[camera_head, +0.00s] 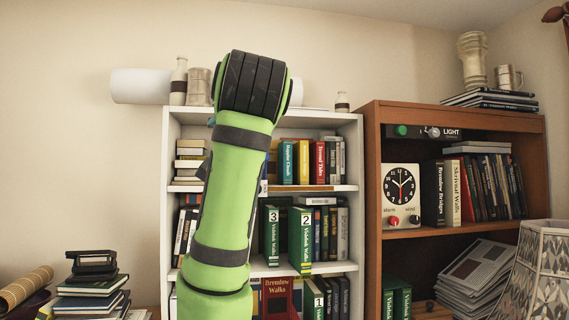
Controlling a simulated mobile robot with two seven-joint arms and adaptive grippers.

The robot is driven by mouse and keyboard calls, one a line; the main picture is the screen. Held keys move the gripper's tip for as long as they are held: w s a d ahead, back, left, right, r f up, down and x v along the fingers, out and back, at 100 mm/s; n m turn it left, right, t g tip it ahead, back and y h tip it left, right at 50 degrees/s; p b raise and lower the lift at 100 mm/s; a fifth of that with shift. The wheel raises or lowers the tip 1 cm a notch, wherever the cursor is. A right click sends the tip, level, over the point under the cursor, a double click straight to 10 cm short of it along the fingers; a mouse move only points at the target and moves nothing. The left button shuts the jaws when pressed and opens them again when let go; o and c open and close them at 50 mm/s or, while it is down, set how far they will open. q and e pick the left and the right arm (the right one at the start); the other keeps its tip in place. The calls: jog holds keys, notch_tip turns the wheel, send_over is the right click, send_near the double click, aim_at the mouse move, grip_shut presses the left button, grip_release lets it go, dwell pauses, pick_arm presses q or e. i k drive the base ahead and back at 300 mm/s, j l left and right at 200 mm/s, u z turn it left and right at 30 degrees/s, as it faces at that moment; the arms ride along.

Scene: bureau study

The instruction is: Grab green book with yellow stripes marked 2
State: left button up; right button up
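The green book marked 2 (301,238) stands upright on the middle shelf of the white bookcase, with a yellow stripe near the bottom of its spine. It juts out a little in front of its neighbours. One marked 1 (319,304) is on the shelf below. My arm rises in front of the bookcase's left part, with a black joint at the top. I see no gripper fingers in this view.
The white bookcase (355,215) holds many books. A brown bookcase (370,165) with a clock (401,194) stands at its right. A patterned lampshade (540,270) is at the lower right. A book stack (92,285) is at the lower left.

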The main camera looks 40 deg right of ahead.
aim_at(300, 218)
jog(key=i+l, duration=0.15)
jog(key=l, duration=0.2)
jog(key=i+l, duration=0.2)
jog(key=l, duration=0.2)
jog(key=i+l, duration=0.15)
jog(key=l, duration=0.2)
jog(key=i+l, duration=0.2)
jog(key=l, duration=0.15)
jog(key=i+l, duration=0.15)
jog(key=l, duration=0.25)
